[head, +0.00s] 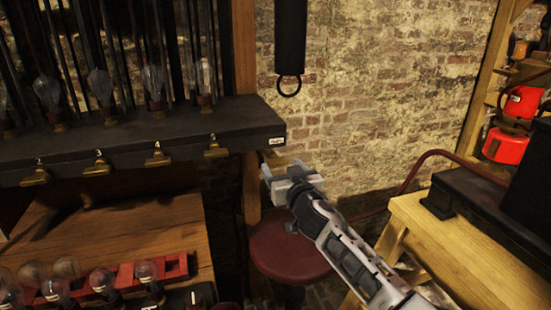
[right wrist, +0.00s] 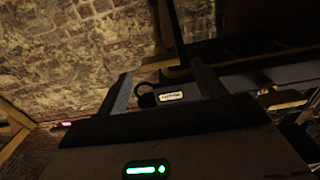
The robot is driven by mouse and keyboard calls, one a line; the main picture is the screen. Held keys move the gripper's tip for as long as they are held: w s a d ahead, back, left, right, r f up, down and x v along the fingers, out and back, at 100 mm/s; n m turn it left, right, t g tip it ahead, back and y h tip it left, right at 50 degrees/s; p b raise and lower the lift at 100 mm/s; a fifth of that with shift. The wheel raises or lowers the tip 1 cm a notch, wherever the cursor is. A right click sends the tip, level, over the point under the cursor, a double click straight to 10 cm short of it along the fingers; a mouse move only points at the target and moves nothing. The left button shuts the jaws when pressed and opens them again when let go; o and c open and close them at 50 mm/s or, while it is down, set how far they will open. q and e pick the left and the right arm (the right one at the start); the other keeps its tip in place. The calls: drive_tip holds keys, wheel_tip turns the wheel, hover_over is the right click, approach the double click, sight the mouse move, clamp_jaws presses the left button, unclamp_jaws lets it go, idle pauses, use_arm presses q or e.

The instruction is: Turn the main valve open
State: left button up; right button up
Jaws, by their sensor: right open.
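A small white label (head: 277,140) is on the right end of the dark shelf (head: 225,130); its text is too small to read. Something brass-coloured (head: 273,156) shows just below it, partly hidden by my right gripper (head: 283,172), so I cannot tell its position. In the right wrist view, the label (right wrist: 172,96) shows between the two spread fingers of my right gripper (right wrist: 160,82), beside a dark rounded part (right wrist: 147,97). A brass lever (right wrist: 282,97) is right of the fingers. The right gripper is open and appears empty; contact is unclear. My left gripper is not in view.
Brass levers with numbered tags (head: 157,160) line the shelf's front, below several glass bulbs. A black cylinder with a ring (head: 289,85) hangs above. A red stool (head: 290,245) stands below my right arm. A wooden bench (head: 440,235) and a red lantern (head: 505,145) are at right.

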sight(279, 163)
drive_tip(key=b+x, duration=0.2)
drive_tip(key=x, duration=0.1)
drive_tip(key=b+x, duration=0.1)
drive_tip(key=shift+w+a+f, duration=0.15)
drive_tip(key=shift+w+f, duration=0.1)
drive_tip(key=shift+w, duration=0.1)
drive_tip(key=shift+w+a+r+b, duration=0.2)
drive_tip(key=shift+w+a+b, duration=0.05)
drive_tip(key=shift+w+b, duration=0.45)
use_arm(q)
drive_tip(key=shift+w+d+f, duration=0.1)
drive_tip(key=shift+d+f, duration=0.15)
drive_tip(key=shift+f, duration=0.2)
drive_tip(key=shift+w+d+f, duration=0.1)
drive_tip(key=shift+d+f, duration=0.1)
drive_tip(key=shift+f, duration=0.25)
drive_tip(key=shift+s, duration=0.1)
use_arm(e)
drive_tip(key=c, duration=1)
